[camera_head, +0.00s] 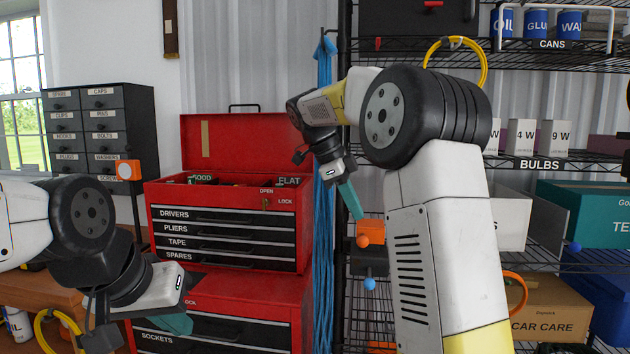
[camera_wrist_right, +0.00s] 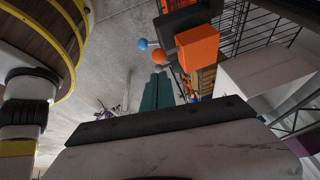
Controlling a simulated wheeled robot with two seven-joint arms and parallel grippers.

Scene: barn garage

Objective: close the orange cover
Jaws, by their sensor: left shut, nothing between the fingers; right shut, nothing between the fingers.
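The orange cover (camera_head: 372,231) is a small block with a round orange knob, at the shelf rack just below my right gripper. In the right wrist view it is the orange block (camera_wrist_right: 198,47) ahead of the fingers, beside a dark box (camera_wrist_right: 187,17). I cannot tell how far it stands open. My right gripper (camera_head: 350,201) is shut and empty, its teal fingers pointing down just above and left of the cover, apparently apart from it. Its fingers also show in the right wrist view (camera_wrist_right: 157,92). My left gripper (camera_head: 178,323) is shut and empty, low at the left before the red chest.
A dark box with a blue knob (camera_head: 369,284) sits below the cover. A red tool chest (camera_head: 225,225) with raised lid stands left, with a blue hanging cord (camera_head: 324,200) between. Wire shelves with bins (camera_head: 550,308) fill the right. Another orange piece (camera_head: 129,170) is by the drawer cabinet.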

